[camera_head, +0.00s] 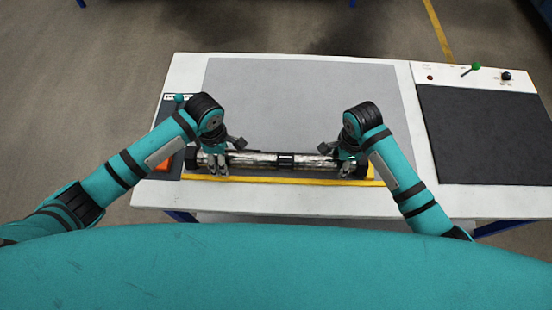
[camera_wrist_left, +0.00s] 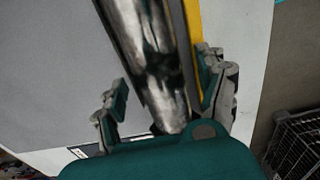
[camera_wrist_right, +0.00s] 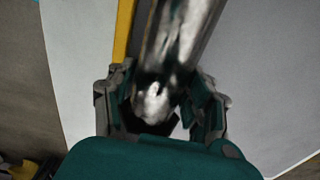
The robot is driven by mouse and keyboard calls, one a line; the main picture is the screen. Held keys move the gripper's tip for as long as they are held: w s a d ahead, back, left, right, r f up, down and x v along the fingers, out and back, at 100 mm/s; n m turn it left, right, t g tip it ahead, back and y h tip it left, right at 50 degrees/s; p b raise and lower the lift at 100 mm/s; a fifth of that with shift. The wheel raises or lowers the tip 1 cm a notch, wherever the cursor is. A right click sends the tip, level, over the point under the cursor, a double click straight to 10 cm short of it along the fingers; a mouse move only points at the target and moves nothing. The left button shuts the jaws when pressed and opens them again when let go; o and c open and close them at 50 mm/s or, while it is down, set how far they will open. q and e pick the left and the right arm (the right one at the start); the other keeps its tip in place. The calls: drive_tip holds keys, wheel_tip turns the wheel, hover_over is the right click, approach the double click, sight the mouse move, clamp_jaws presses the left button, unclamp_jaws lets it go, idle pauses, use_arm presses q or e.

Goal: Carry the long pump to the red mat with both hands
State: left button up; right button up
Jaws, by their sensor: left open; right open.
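The long pump (camera_head: 260,160) is a shiny metal cylinder with a dark middle band and dark ends. It lies sideways near the front edge of the table. My left gripper (camera_head: 217,163) is open at its left part; in the left wrist view the pump (camera_wrist_left: 150,55) runs between the fingers (camera_wrist_left: 162,90), with gaps beside it. My right gripper (camera_head: 346,160) is open at its right part; in the right wrist view the pump (camera_wrist_right: 180,45) lies between the fingers (camera_wrist_right: 160,100), and contact is hard to tell. No red mat is visible.
A grey mat (camera_head: 300,95) covers the middle of the white table and is clear behind the pump. A yellow strip (camera_head: 285,180) runs along the front. A black mat (camera_head: 485,135) and a control panel with a green knob (camera_head: 476,66) are at right. A small orange object (camera_head: 163,166) is at left.

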use_arm(q)
drive_tip(key=shift+c, duration=0.3)
use_arm(e)
drive_tip(key=shift+c, duration=0.4)
use_arm(q)
drive_tip(key=c, duration=0.9)
use_arm(e)
drive_tip(key=c, duration=0.9)
use_arm(q)
clamp_jaws()
use_arm(e)
clamp_jaws()
use_arm(q)
drive_tip(key=shift+r, duration=0.1)
drive_tip(key=shift+w+r, duration=0.1)
use_arm(e)
drive_tip(key=shift+w+r, duration=0.1)
drive_tip(key=shift+r, duration=0.1)
